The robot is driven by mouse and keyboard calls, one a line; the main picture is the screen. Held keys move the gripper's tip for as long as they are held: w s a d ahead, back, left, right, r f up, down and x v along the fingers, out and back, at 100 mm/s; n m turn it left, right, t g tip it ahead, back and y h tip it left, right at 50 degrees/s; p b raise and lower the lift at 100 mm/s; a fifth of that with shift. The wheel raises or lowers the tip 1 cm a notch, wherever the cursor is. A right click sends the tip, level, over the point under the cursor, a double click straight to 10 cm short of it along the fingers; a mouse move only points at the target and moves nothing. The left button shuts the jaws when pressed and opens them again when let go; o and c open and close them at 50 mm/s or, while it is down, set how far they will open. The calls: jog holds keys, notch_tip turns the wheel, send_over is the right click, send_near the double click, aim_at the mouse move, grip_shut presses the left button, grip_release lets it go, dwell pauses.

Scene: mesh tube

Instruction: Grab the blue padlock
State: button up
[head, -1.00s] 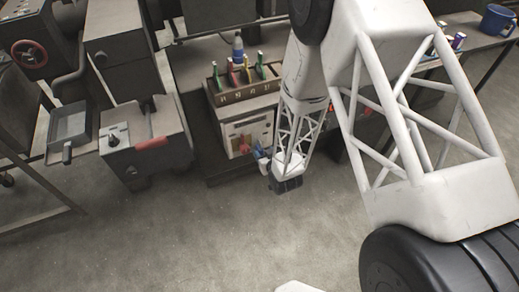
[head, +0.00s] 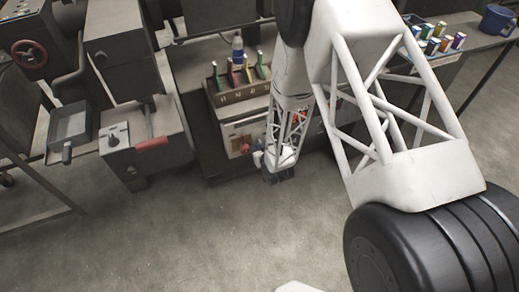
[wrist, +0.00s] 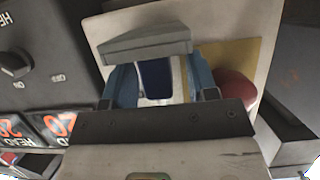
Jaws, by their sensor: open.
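In the head view my gripper (head: 278,175) points down at the front of the bench, and the padlock is mostly hidden there.
A red rounded thing (wrist: 236,88) is close to the right of the jaws; it also shows in the head view (head: 244,148). A rack (head: 240,92) with coloured handles stands above the panel. A grey machine (head: 145,145) stands left. The floor in front is clear.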

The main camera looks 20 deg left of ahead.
dwell(0.4)
grip_shut()
jog(key=shift+r, duration=0.25)
jog(key=shift+r, duration=1.1)
jog(key=s+d+r, duration=0.2)
jog(key=s+d, duration=0.7)
jog(key=s, duration=0.3)
jog(key=shift+s+d+r, duration=0.2)
jog(key=shift+s+d, duration=0.1)
jog(key=shift+s, duration=0.1)
